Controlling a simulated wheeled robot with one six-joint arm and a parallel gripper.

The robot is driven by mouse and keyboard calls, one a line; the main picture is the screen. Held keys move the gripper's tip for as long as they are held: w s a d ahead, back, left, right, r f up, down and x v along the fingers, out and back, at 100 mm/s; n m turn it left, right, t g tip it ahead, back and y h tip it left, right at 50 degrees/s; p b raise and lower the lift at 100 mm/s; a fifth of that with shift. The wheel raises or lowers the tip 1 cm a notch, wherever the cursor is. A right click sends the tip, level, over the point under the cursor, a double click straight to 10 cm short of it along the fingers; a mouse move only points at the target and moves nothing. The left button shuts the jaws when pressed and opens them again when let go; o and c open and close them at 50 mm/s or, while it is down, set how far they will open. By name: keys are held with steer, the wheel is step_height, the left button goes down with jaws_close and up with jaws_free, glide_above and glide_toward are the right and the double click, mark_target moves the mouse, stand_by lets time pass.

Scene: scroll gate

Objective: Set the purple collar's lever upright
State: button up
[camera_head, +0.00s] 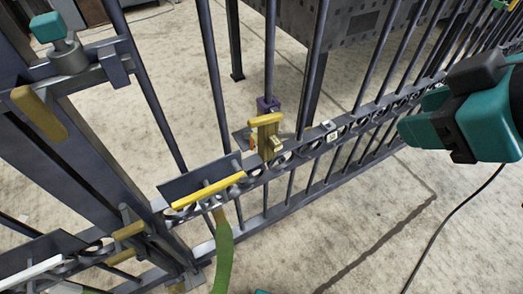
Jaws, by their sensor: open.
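The purple collar (268,104) sits around an upright bar of the gate, just above the lower rail. A brass-yellow piece (268,136) with a short crosswise yellow bar on top stands directly in front of and below it. It partly hides the collar, and I cannot tell clearly which part is the collar's lever or how it is tilted. My gripper (415,116), teal and black, is at the right edge, pointing left. It is open and empty, well to the right of the collar and apart from the gate.
A yellow bar (208,191) on a dark plate and a hanging green strip (222,252) are left of the collar. A thick post (100,165) with a teal-topped knob (48,27) stands at left. The floor (345,215) in front is clear except a black cable (440,235).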

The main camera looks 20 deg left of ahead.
steer(key=w+a+f+n+t+y+b, duration=0.1)
steer(key=a+f+n+t+y+b, duration=0.3)
steer(key=f+b, duration=0.85)
steer(key=n+t+y+b, duration=0.2)
steer(key=n+y+b, duration=0.25)
steer(key=n, duration=0.45)
glide_toward(262, 124)
steer(key=shift+h, duration=0.25)
steer(key=p+x, duration=0.2)
steer(key=x, duration=0.1)
steer(key=p+x, duration=0.5)
steer(key=x, duration=0.1)
steer(key=shift+w+a+r+p, duration=0.2)
steer(key=shift+a+r+p, duration=0.1)
steer(key=shift+r+p, duration=0.1)
steer(key=shift+w+a+f, duration=0.2)
steer(key=shift+w+a, duration=0.15)
steer(key=shift+a, duration=0.1)
jaws_close()
